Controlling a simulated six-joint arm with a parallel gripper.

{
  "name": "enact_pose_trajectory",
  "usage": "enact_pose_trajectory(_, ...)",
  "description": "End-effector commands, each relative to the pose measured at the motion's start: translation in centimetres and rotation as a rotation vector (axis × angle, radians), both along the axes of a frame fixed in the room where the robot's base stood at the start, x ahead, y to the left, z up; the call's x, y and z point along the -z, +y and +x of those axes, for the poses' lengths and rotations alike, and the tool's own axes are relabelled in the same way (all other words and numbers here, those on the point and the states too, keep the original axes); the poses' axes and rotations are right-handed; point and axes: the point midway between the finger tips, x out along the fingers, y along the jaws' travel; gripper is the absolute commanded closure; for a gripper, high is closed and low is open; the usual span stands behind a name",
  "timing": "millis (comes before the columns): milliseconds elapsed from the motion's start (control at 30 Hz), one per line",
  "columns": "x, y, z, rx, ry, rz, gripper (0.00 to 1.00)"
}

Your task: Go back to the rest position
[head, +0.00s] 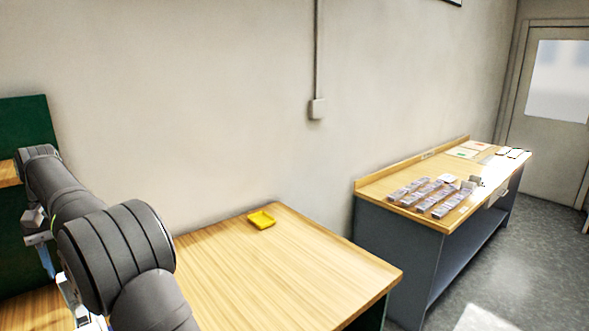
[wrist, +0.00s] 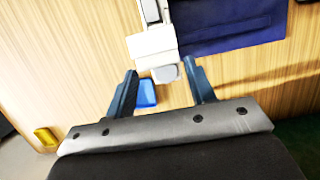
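My gripper (wrist: 160,67) is open in the wrist view, its two dark blue fingers spread apart. No object is held between the fingertips. A white device with a grey rounded end (wrist: 152,46) shows past and between the tips; I cannot tell its distance from them. In the head view my dark grey arm (head: 115,255) fills the lower left and the gripper fingers cannot be made out clearly.
A wooden table (head: 290,270) holds a yellow dish (head: 262,220). The wrist view also shows a blue dish (wrist: 147,94) and a dark blue mat (wrist: 230,25). A second bench (head: 400,205) with several small packs stands at right. The table's right part is clear.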

Motion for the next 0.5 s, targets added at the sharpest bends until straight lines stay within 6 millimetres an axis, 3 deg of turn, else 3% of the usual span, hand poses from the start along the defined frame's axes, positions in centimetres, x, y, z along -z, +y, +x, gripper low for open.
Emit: enact_pose_trajectory(500,-0.51,-0.80,-0.86,-0.001,0.001,0.001,0.44)
